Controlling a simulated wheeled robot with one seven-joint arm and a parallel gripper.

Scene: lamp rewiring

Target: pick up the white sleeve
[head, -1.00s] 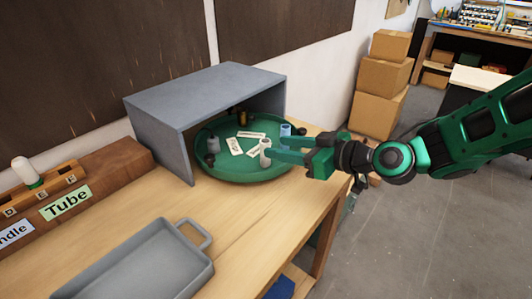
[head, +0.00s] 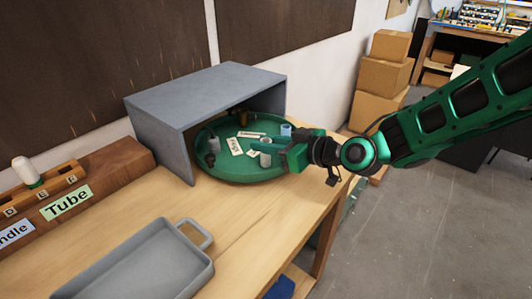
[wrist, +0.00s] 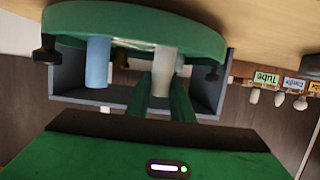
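The white sleeve (head: 265,160) stands upright near the front edge of the round green tray (head: 240,178). It also shows in the wrist view (wrist: 164,68), where the picture is upside down. My gripper (head: 262,146) reaches in from the right at the sleeve. In the wrist view its two fingers (wrist: 163,84) lie one on each side of the sleeve, with very little room beside it. The fingers look open; contact with the sleeve cannot be made out. A light-blue sleeve (head: 286,130) stands close by, also seen in the wrist view (wrist: 98,62).
A grey open-fronted box (head: 205,88) covers the back of the tray. Dark posts, a grey piece (head: 213,144) and white label cards (head: 235,147) are on the tray. A grey pan (head: 150,265) and a wooden rack (head: 100,180) stand at left.

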